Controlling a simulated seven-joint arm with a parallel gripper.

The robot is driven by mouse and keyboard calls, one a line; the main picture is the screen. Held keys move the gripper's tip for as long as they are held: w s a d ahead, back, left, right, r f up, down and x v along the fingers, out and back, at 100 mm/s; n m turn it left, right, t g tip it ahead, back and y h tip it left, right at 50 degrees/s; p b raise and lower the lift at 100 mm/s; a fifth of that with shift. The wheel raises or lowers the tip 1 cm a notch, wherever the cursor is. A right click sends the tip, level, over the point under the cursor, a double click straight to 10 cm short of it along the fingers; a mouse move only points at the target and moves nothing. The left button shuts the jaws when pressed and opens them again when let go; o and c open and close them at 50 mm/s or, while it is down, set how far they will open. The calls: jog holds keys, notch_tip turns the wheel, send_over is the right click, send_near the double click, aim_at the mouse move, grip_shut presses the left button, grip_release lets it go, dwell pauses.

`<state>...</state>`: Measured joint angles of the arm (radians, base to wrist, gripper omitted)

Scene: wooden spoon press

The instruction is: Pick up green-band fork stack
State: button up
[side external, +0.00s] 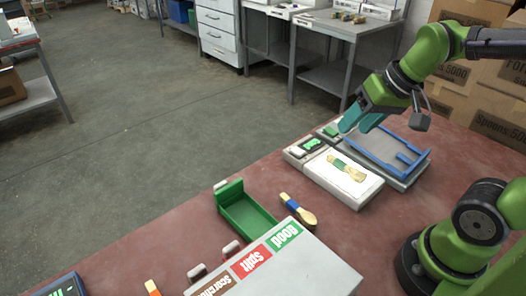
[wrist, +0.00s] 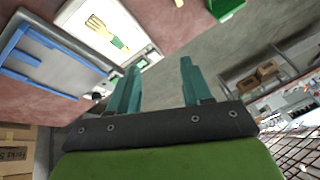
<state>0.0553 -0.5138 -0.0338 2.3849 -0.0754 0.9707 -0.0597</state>
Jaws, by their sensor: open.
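The green-band fork stack (side external: 350,170) is pale wood with a green band and lies on the white top of a flat device. It also shows in the wrist view (wrist: 104,30), at the upper left, tines toward the picture's top. I cannot tell how many forks are in it. My gripper (side external: 356,126) has teal fingers and is above the back of the device, apart from the stack. In the wrist view its fingers (wrist: 160,65) are spread with nothing between them, and the stack lies up and left of them.
A grey plate with a blue frame (side external: 408,165) stands right of the device. A blue-band spoon (side external: 299,210) lies on the red table near a green tray (side external: 228,198). A labelled grey panel (side external: 300,272) and an orange-band utensil (side external: 152,288) are in front.

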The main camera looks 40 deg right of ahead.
jog(key=w+d+f+n+g+h, duration=0.1)
jog(key=w+d+f+n+g, duration=0.2)
jog(key=d, duration=0.4)
jog(key=n+g, duration=0.1)
jog(key=g, duration=0.1)
send_over(349, 166)
jog(key=f, duration=0.9)
jog(key=shift+s+f, duration=0.15)
jog(key=shift+s, duration=0.2)
jog(key=shift+w+f, duration=0.2)
jog(key=shift+f, duration=1.3)
jog(key=shift+w+f, duration=0.2)
jog(key=shift+f, duration=1.25)
jog(key=shift+c, duration=0.3)
grip_shut()
